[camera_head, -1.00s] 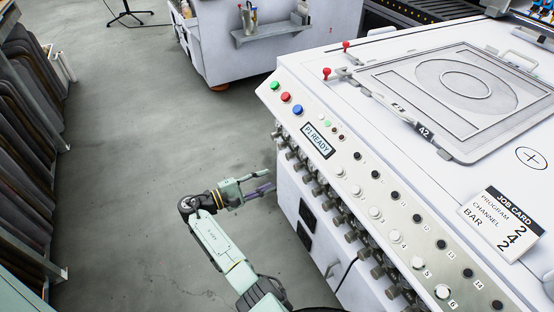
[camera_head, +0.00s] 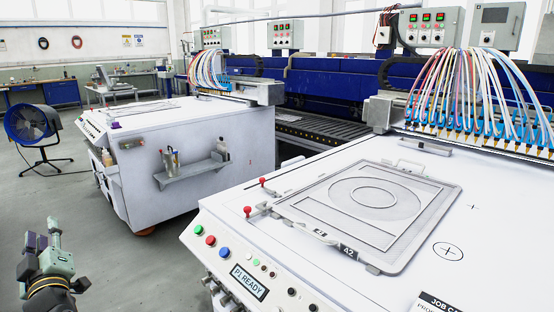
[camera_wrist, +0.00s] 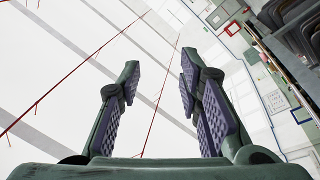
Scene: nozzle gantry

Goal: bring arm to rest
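My gripper (camera_head: 45,240) is at the lower left in the head view, pointing upward over the floor, left of the near white machine. In the wrist view my gripper (camera_wrist: 160,85) shows its two fingers with purple ridged pads standing well apart. Nothing is between them. Behind the fingers the wrist view shows the white ceiling and a wall. My gripper touches nothing that I can see.
The near white machine (camera_head: 300,180) fills the right, with a control panel reading P1 READY (camera_head: 249,281) along its front edge. A second white machine (camera_head: 200,130) stands behind, with a small shelf (camera_head: 190,173). A blue fan (camera_head: 32,125) stands far left. Grey floor (camera_head: 100,240) is open.

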